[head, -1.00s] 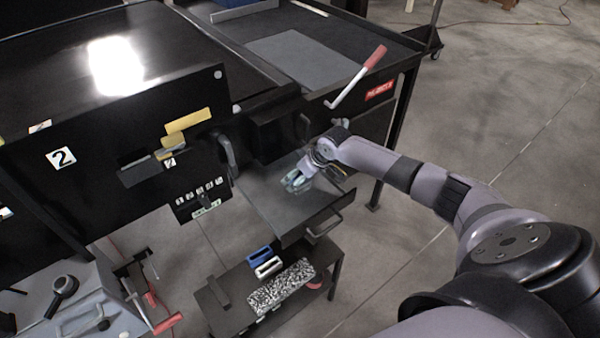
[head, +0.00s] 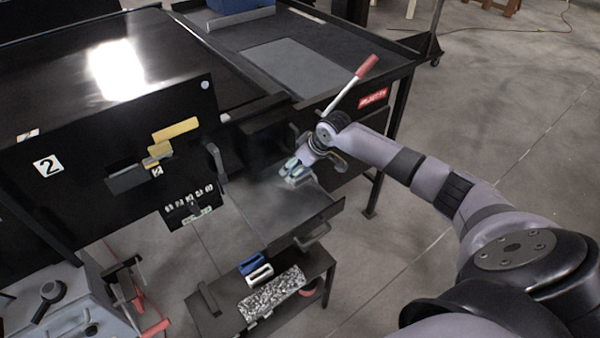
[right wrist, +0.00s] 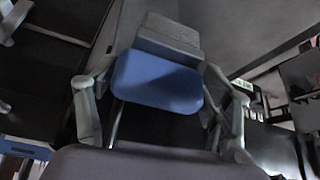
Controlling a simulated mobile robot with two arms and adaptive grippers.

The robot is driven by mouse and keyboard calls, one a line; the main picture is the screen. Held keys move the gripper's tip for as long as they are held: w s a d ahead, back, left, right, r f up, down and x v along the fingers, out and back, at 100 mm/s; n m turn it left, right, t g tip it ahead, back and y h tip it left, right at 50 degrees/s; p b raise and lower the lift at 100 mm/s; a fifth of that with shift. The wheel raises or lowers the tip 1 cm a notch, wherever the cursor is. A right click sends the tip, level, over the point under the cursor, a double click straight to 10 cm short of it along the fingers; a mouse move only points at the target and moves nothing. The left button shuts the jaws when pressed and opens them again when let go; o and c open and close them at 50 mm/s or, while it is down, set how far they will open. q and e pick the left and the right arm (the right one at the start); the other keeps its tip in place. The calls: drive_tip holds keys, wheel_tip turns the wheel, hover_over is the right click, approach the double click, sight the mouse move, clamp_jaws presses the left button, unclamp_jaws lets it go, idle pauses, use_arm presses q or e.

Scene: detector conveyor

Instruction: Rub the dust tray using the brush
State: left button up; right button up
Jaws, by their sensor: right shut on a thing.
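The dust tray (head: 262,212) is a pulled-out, dark drawer-like tray with a grey, dusty-looking floor, left of centre in the head view. My right gripper (head: 297,170) is above its back right part and points down toward it. It is shut on the brush (right wrist: 155,82), which shows in the right wrist view as a blue block with a grey part beyond it, between the two fingers. In the head view the brush is small and partly hidden by the gripper. I cannot tell whether it touches the tray floor. My left gripper is not in view.
A low black stand (head: 213,318) below the tray holds a blue block (head: 252,263), a white block (head: 259,275) and a speckled slab (head: 272,293). A red-ended lever (head: 350,88) rises behind my right gripper. The numbered black panel (head: 110,150) borders the tray's left.

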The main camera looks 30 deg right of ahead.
drive_tip(key=shift+w+d+r, duration=0.1)
drive_tip(key=shift+d+r, duration=0.05)
drive_tip(key=shift+r, duration=0.35)
drive_tip(key=shift+w+d+r, duration=0.1)
drive_tip(key=shift+d+r, duration=0.05)
drive_tip(key=shift+r, duration=0.35)
drive_tip(key=shift+s+a+r, duration=0.15)
drive_tip(key=shift+s+r, duration=0.05)
drive_tip(key=shift+r, duration=0.1)
drive_tip(key=shift+w+f, duration=0.1)
drive_tip(key=shift+f, duration=0.05)
